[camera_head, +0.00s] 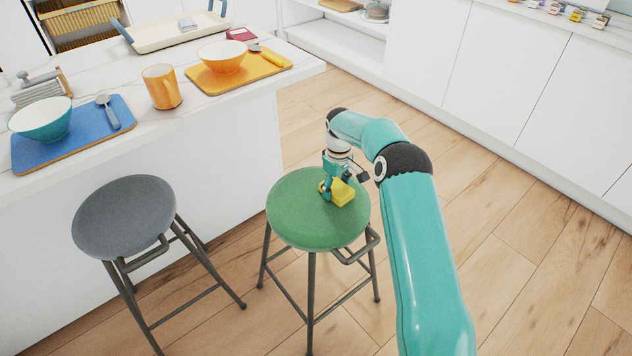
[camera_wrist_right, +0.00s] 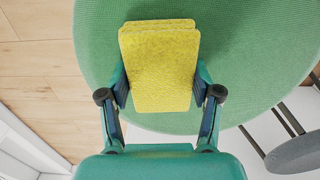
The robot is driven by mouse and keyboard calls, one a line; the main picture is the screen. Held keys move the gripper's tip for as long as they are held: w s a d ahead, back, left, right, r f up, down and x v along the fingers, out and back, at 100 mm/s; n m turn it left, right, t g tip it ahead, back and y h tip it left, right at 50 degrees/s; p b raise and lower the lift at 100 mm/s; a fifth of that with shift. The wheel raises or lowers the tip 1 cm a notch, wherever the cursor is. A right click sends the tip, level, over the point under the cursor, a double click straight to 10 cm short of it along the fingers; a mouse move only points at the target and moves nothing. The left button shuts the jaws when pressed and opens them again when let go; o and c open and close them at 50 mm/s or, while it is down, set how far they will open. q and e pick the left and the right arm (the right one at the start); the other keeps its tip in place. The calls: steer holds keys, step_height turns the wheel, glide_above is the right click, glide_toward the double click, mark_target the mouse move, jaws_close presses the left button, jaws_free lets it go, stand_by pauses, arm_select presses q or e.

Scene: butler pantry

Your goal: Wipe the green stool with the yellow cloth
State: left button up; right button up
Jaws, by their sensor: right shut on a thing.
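The green stool (camera_head: 298,222) stands in front of the white counter, its round seat facing up. The yellow cloth (camera_head: 343,192) is a small folded pad over the right part of the seat. My right gripper (camera_head: 333,190) points down over the seat and is shut on the cloth. In the right wrist view the cloth (camera_wrist_right: 160,65) sits between the two fingers (camera_wrist_right: 160,88), with the green seat (camera_wrist_right: 250,50) behind it. The cloth looks on or just above the seat; I cannot tell whether it touches. My left gripper is not in view.
A grey stool (camera_head: 125,215) stands left of the green one. The counter (camera_head: 215,108) holds a blue board (camera_head: 75,145) with a teal bowl, an orange mug (camera_head: 161,87), an orange board (camera_head: 240,77) with a bowl, and a tray (camera_head: 165,35). The wooden floor (camera_head: 520,260) at right is clear.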

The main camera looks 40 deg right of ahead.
mark_target(317, 205)
steer(key=shift+a+f, duration=0.1)
steer(key=shift+a, duration=0.8)
steer(key=shift+s+a+b, duration=0.1)
steer(key=shift+a+b, duration=0.5)
steer(key=shift+a, duration=2.15)
step_height(317, 205, up, 2)
steer(key=shift+r+p, duration=0.25)
steer(key=shift+p, duration=0.2)
step_height(317, 205, up, 6)
steer(key=p, duration=0.4)
steer(key=shift+a+f, duration=0.1)
steer(key=shift+f, duration=0.05)
